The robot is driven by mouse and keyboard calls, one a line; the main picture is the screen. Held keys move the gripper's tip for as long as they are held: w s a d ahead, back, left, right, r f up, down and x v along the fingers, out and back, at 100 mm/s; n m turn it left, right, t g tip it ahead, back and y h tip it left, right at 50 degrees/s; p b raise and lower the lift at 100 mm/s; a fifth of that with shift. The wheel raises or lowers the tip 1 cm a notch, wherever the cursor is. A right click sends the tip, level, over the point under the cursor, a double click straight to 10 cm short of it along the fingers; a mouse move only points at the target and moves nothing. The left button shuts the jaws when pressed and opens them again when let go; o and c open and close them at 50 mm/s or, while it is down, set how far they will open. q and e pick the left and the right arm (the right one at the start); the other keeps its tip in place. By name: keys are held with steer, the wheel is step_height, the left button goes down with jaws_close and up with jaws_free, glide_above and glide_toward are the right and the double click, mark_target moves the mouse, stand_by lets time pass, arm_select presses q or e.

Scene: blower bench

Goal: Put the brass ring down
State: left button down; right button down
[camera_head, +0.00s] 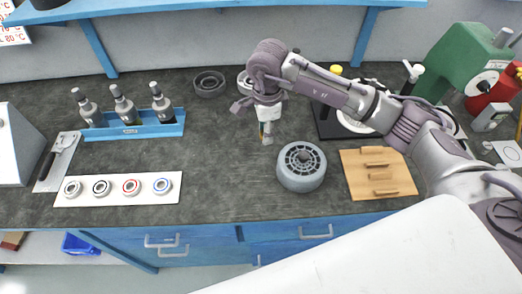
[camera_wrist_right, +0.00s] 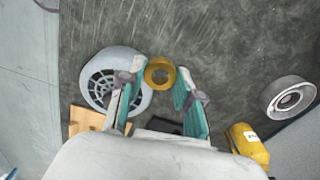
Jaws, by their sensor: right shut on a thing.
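The brass ring (camera_wrist_right: 160,72) is a small yellow ring, seen in the right wrist view between the teal fingers of my right gripper (camera_wrist_right: 163,78). The gripper is shut on it. In the head view my right gripper (camera_head: 266,133) points down over the dark bench top, left of and behind the grey round fan part (camera_head: 302,168). That fan part also shows in the right wrist view (camera_wrist_right: 100,78), beside the left finger. The ring is too small to make out clearly in the head view. My left gripper is in neither view.
A wooden board (camera_head: 354,178) with pegs lies right of the fan part. A white strip (camera_head: 116,197) with several rings and a blue rack (camera_head: 133,132) of bottles are at left. A dark round part (camera_head: 209,84) sits behind. The bench between is clear.

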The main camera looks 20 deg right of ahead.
steer(key=m, duration=0.1)
steer(key=p, duration=0.1)
glide_above(265, 159)
steer(key=shift+m, duration=0.3)
step_height(265, 159, down, 7)
steer(key=shift+r, duration=0.1)
step_height(265, 159, down, 4)
steer(key=shift+r+p, duration=0.15)
steer(key=shift+p, duration=0.45)
steer(key=shift+f, duration=0.2)
steer(key=shift+f+b, duration=0.4)
steer(key=shift+b, duration=0.1)
steer(key=c, duration=0.8)
jaws_free()
steer(key=shift+r, duration=0.1)
steer(key=shift+r, duration=0.15)
